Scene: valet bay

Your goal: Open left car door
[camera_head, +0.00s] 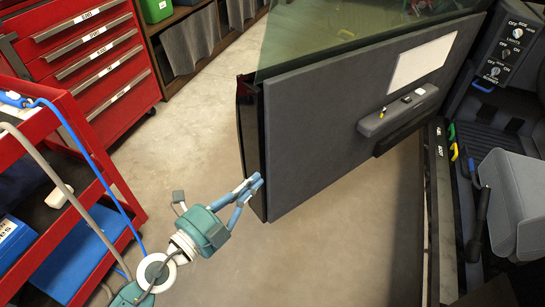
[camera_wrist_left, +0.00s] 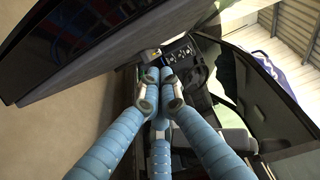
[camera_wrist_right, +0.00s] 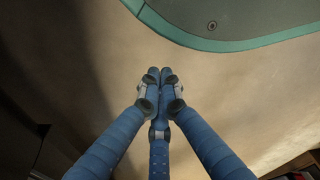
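The left car door (camera_head: 330,140) stands swung wide open in the head view, its grey inner panel with armrest (camera_head: 398,110) facing me. In the left wrist view the door (camera_wrist_left: 95,50) fills the upper left. My left gripper (camera_head: 255,183) is at the lower corner of the door's free edge, its fingers closed together with nothing seen between them. I cannot tell whether it touches the door. My right gripper (camera_wrist_right: 153,75) shows only in the right wrist view, its fingers together and empty above bare floor.
A red tool cart (camera_head: 100,185) with a blue hose stands at the left, near my left arm. A red drawer cabinet (camera_head: 90,50) and a shelf (camera_head: 190,45) are behind it. The car's interior, with a grey seat (camera_head: 515,195), is at the right. Floor below the door is clear.

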